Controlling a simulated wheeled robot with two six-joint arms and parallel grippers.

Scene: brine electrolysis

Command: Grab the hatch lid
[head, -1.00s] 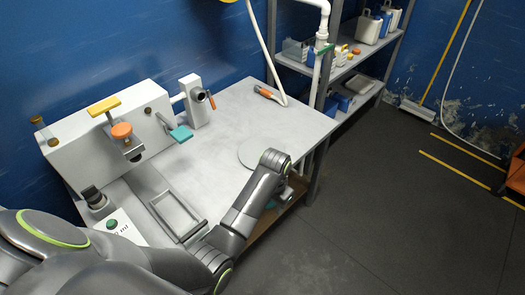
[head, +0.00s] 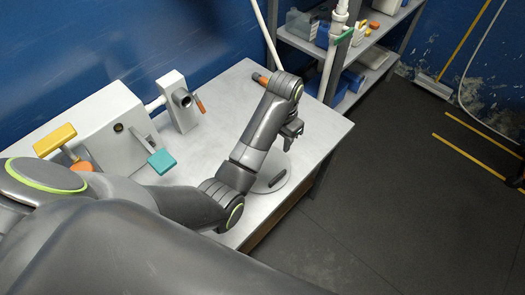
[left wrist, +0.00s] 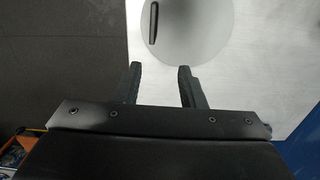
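The hatch lid is a flat round pale disc (head: 264,184) with a dark bar handle (head: 277,178), lying on the table. My left forearm partly covers it in the head view. My left gripper (head: 289,146) hangs above the table, beyond the lid, near the table's right side. In the left wrist view its two fingers (left wrist: 160,70) are apart with nothing between them. There the lid (left wrist: 195,30) lies ahead of the fingertips, its handle (left wrist: 154,25) roughly lined up with the gap, apart from the fingers. My right gripper is not in view.
A grey-white metal table (head: 330,130) carries a white box unit (head: 100,120) with a yellow handle (head: 55,140) and a teal paddle (head: 161,161). An orange-tipped tool (head: 260,79) lies behind my arm. A shelf (head: 385,45) stands behind right.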

